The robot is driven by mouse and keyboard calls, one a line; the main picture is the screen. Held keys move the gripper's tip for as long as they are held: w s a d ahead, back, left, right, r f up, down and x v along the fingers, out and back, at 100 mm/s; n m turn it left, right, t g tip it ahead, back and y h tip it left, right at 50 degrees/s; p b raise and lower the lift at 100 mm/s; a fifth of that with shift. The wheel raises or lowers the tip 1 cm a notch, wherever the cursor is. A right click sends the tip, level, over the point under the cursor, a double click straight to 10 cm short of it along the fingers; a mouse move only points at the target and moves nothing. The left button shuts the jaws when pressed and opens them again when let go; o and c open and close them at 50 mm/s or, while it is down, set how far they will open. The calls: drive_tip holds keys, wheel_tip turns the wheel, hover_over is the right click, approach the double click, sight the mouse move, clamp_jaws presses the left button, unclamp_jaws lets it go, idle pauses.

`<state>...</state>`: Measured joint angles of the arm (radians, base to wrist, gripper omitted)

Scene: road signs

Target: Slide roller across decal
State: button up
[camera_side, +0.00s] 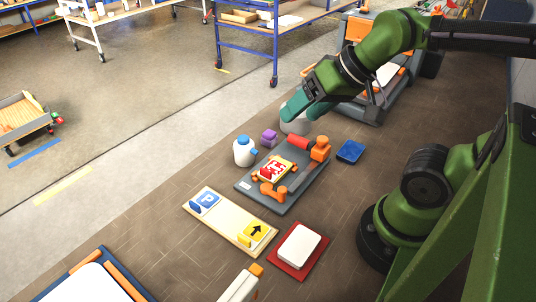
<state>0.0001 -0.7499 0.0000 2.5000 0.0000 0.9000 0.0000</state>
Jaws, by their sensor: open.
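A small sign plate (264,178) with a yellow edge lies on a dark grey board (250,187). A red and white decal (277,169) covers its face. A red cylinder (299,143), which looks like the roller, lies at the far end of the board, beside an orange block-like part (320,149). I cannot tell whether they are joined. My gripper (293,110) has teal fingers and is open, above and beyond the red cylinder, apart from it. The fingers partly hide a pale grey round object (294,126) behind the board.
A white bottle (244,151) with a blue cap and a purple block (269,138) stand left of the board. A blue tray (350,151) lies right. A signs panel (228,217) and a red tray (280,265) with a white pad are in front.

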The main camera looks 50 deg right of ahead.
drive_tip(key=shift+w+d+f, duration=0.1)
drive_tip(key=shift+d+f, duration=0.1)
drive_tip(key=shift+d, duration=0.05)
drive_tip(key=shift+c, duration=0.5)
drive_tip(key=n+g+h, duration=0.2)
drive_tip(key=n+g, duration=0.5)
drive_tip(key=n, duration=0.6)
hover_over(322, 138)
wheel_tip(322, 138, down, 16)
drive_tip(key=shift+f, duration=0.25)
drive_tip(key=shift+c, duration=0.4)
clamp_jaws()
